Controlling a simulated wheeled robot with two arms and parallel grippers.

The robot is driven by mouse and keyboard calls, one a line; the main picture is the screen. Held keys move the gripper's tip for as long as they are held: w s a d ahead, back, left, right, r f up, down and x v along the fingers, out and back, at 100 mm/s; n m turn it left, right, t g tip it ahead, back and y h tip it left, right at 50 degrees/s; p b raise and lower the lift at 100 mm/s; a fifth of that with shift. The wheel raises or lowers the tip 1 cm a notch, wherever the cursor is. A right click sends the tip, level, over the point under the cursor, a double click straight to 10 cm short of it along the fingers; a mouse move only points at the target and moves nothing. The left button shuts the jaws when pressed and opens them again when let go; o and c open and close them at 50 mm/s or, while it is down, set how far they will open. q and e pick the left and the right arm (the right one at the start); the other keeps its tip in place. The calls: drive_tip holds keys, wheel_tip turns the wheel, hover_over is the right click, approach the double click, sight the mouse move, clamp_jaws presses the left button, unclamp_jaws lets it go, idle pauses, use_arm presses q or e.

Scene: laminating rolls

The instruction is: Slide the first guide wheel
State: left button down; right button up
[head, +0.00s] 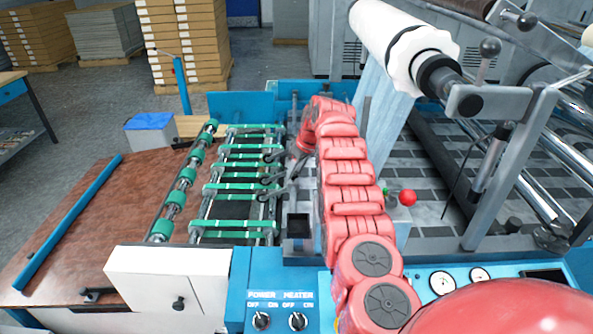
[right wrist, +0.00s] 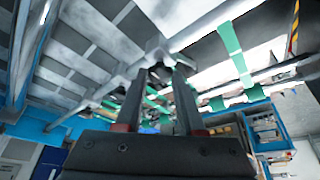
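Several grey guide wheels on small arms sit along a bar at the right side of the green belts in the head view; one guide wheel (head: 272,178) is in the middle of the row. My right gripper (head: 291,168) reaches down beside this row, and its fingers are partly hidden by my red arm. In the right wrist view, the two dark fingers (right wrist: 161,72) stand apart, with a grey bracket-like part (right wrist: 155,48) just past their tips. I cannot tell whether they touch it. My left gripper is not in view.
Green belts (head: 238,188) run over rollers on the blue-framed machine. A white box (head: 170,285) and a panel with power and heater knobs (head: 280,310) are at the front. A red button (head: 408,197) is right of my arm. A large white roll (head: 395,40) hangs above.

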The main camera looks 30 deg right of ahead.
drive_tip(key=o, duration=0.5)
drive_tip(key=shift+c, duration=0.2)
drive_tip(key=shift+s+r+b, duration=0.2)
drive_tip(key=shift+r+b, duration=0.4)
drive_tip(key=b+v, duration=0.2)
drive_tip(key=v, duration=1.4)
drive_tip(key=shift+s, duration=0.2)
drive_tip(key=shift+d, duration=0.1)
